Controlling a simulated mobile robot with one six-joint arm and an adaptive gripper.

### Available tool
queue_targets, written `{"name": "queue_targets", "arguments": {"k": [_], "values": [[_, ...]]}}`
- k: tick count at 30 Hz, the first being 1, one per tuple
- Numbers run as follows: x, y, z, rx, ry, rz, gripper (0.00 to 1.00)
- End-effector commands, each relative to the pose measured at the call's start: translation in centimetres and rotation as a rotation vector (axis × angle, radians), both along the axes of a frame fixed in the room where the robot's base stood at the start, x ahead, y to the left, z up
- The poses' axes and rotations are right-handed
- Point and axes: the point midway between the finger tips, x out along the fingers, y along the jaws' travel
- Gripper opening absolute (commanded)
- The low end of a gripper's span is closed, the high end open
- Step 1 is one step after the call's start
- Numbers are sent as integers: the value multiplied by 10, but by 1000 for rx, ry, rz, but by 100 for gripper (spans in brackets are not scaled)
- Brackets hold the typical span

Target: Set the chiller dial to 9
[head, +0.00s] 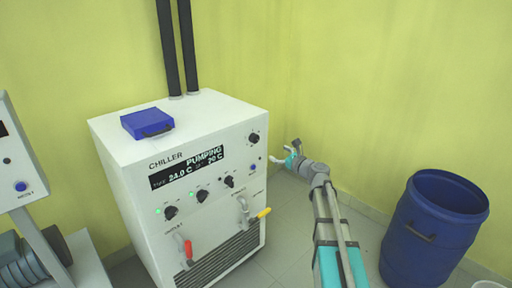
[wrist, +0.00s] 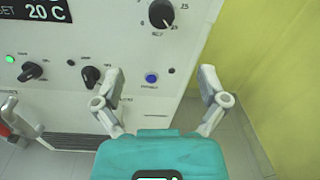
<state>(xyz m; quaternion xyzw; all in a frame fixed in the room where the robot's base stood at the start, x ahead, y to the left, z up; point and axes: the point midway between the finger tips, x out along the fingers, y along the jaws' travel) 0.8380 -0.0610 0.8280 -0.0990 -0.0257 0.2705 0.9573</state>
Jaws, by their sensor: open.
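The white chiller (head: 150,185) stands against the yellow wall in the head view. Its display (head: 187,167) reads PUMPING, 24.0 C and a set value of 20 C. A black dial (head: 254,138) sits at the upper right of the front panel; in the wrist view this dial (wrist: 162,14) is at the top edge, partly cut off, with small scale marks around it. My gripper (head: 292,154) is open and empty, to the right of the panel in the head view. In the wrist view the spread fingers of my gripper (wrist: 160,85) are below the dial, apart from it.
Smaller black knobs (wrist: 91,76) and a blue button (wrist: 151,78) are on the panel. Red (head: 188,250) and yellow (head: 263,213) valve handles stick out below. A blue case (head: 147,122) lies on top. A blue barrel (head: 425,235) stands right; some floor between is clear.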

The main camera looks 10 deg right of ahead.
Motion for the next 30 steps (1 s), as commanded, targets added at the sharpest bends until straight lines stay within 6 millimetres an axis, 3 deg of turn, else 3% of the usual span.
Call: {"name": "queue_targets", "arguments": {"k": [17, 30], "values": [[6, 2, 0, 11, 1, -3, 93], [51, 27, 0, 10, 1, -3, 93]]}}
